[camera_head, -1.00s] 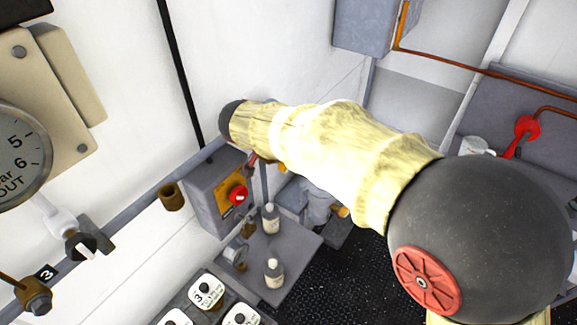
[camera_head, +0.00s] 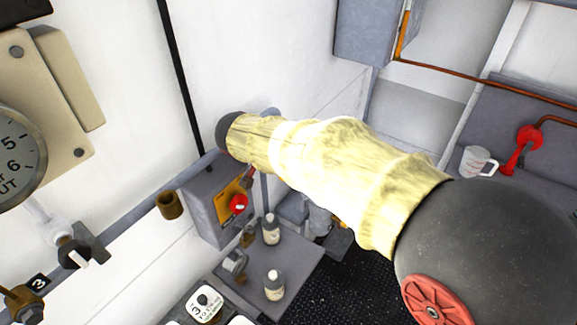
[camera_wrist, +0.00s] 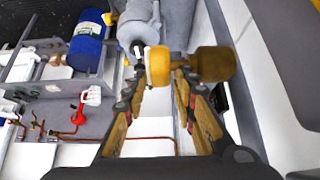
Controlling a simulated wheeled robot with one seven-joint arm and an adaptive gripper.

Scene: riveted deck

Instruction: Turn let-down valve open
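I cannot tell which fitting is the let-down valve. In the head view, a valve with a black-and-white knob (camera_head: 75,252) sits at the lower left below a round gauge (camera_head: 15,158). A brass fitting (camera_head: 25,303) with a tag 3 is below it. In the wrist view, my gripper (camera_wrist: 158,88) is open, its two fingers apart. A yellow round piece (camera_wrist: 158,66) and a brown-brass cylinder (camera_wrist: 214,64) appear at or just beyond the fingertips; contact is unclear. My gripper is not visible in the head view, where my yellow-sleeved arm crosses the middle.
A grey box with a red knob (camera_head: 238,204) stands on the wall ledge beside a brass cup (camera_head: 171,205). Bottles (camera_head: 273,285) stand on a grey shelf. A red handle (camera_head: 522,147) and white jug (camera_head: 478,161) are at right. A blue cylinder (camera_wrist: 88,42) is in the wrist view.

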